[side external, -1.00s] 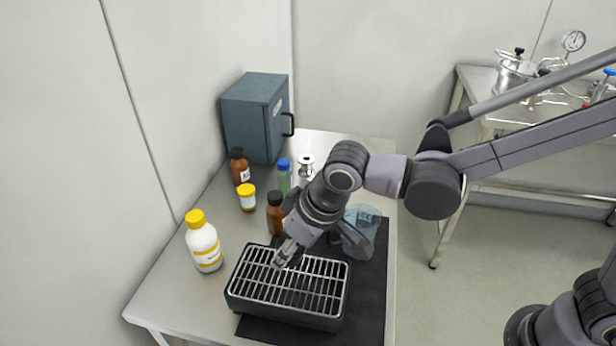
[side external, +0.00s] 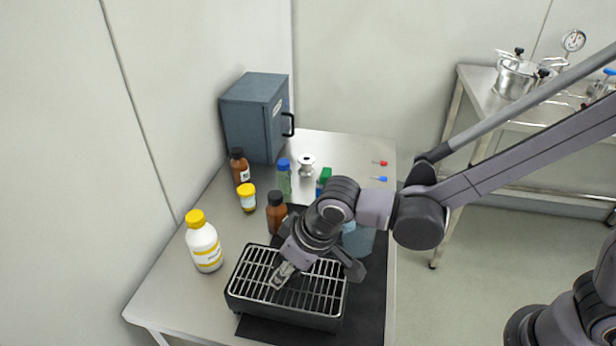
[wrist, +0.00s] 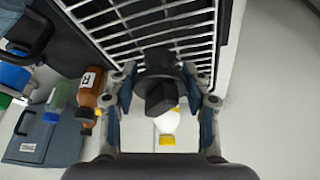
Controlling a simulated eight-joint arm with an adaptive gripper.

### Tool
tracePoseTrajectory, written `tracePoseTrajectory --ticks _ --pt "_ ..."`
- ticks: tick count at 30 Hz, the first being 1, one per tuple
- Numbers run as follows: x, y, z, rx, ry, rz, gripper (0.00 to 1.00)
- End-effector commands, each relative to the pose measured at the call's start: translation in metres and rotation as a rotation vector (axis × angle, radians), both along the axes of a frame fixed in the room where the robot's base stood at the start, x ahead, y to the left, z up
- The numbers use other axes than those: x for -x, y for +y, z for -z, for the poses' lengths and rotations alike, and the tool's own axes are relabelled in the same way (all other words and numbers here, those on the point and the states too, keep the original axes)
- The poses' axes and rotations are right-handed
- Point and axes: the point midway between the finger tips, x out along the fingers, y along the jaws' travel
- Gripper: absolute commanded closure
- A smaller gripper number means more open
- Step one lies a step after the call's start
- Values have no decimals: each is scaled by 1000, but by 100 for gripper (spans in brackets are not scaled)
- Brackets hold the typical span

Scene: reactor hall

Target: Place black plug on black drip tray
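The black drip tray (side external: 287,316) stands at the front of the table with a metal wire grid on top; the grid also fills the top of the wrist view (wrist: 145,22). My gripper (side external: 283,276) is over the grid, pointing down and tilted. In the wrist view, the black plug (wrist: 160,92) sits between the two fingers of my gripper (wrist: 162,104), which look closed on its sides. The plug is hidden in the side view, and I cannot tell whether it touches the grid.
A white bottle with a yellow cap (side external: 204,246) stands left of the tray. A brown bottle (side external: 277,214) and a yellow-capped jar (side external: 247,198) stand behind it. A blue-grey cabinet (side external: 250,122) is at the back. A dark mat (side external: 372,300) lies under the tray.

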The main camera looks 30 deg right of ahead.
Motion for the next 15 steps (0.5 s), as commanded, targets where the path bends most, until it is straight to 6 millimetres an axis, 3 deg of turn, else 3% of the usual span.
tracePoseTrajectory --ticks 2,15 --pt "0 0 0 0 0 0 30" --pt "1 0 -6 0 0 0 30"
